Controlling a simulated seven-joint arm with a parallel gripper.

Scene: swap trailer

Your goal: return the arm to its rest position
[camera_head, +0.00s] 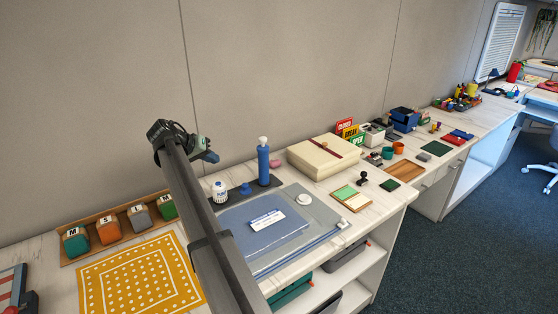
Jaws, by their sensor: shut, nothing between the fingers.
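My arm (205,215) rises from the bottom of the picture across the counter. My gripper (209,156) is at its far upper end, in front of the grey wall and above the counter's back edge. It points to the right and is shut, with nothing held. It is clear of the white jar (219,192) and the blue pump bottle (263,163), which stand below and to its right.
Under and beside my arm are a yellow dotted cloth (138,279), a rack of lettered blocks (108,232) and a blue folder on a grey mat (262,228). A cream box (324,156) stands farther right. The air around my gripper looks free.

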